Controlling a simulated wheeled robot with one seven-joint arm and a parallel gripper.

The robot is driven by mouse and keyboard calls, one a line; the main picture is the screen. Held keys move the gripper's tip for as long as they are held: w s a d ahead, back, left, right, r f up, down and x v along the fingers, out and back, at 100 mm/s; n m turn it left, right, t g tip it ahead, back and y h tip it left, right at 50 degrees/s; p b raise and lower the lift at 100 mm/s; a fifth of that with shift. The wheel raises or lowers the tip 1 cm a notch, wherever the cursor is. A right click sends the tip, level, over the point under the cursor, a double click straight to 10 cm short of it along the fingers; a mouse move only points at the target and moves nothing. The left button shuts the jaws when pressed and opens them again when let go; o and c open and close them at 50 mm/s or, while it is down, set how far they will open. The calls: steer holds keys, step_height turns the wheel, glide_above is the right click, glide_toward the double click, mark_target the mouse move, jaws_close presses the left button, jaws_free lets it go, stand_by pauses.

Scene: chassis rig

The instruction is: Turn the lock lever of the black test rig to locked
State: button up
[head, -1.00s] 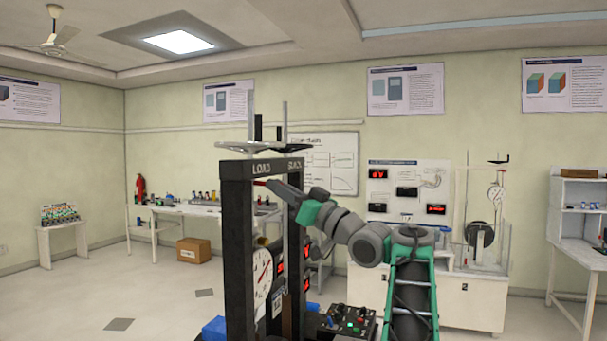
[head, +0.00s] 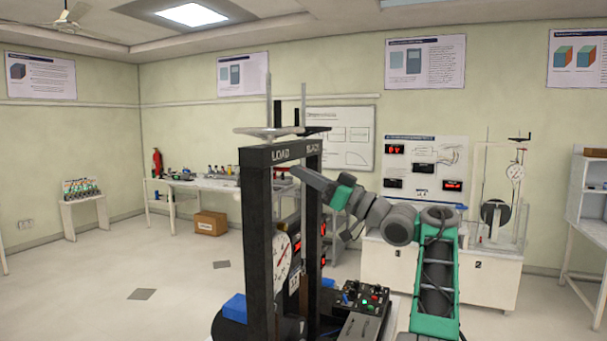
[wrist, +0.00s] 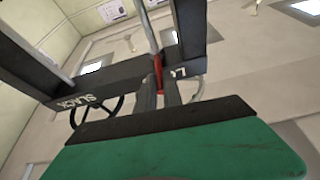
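The black test rig (head: 256,235) stands upright at the centre of the head view, with LOAD and SLACK on its top crossbar. My gripper (head: 296,170) reaches in from the right, just under the crossbar by the right post. In the wrist view, the red lock lever (wrist: 158,72) lies between the two dark fingertips of my gripper (wrist: 160,94). The fingers are close together, and the lever fills the narrow gap. The LOAD and SLACK labels lie on either side of it.
A control box (head: 362,299) with coloured buttons sits right of the rig's foot, and a blue block (head: 235,307) at its left. The rig's posts and crossbar closely surround my gripper. Open floor (head: 180,270) lies to the left.

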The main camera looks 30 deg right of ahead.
steer(key=o, duration=0.5)
steer(key=shift+c, duration=0.2)
steer(key=shift+s+f+b, duration=0.1)
steer(key=shift+f+b, duration=0.15)
steer(key=shift+b, duration=0.1)
steer(key=shift+b+v, duration=2.85)
steer(key=shift+v, duration=0.85)
steer(key=shift+d+r, duration=0.1)
steer(key=shift+r, duration=0.05)
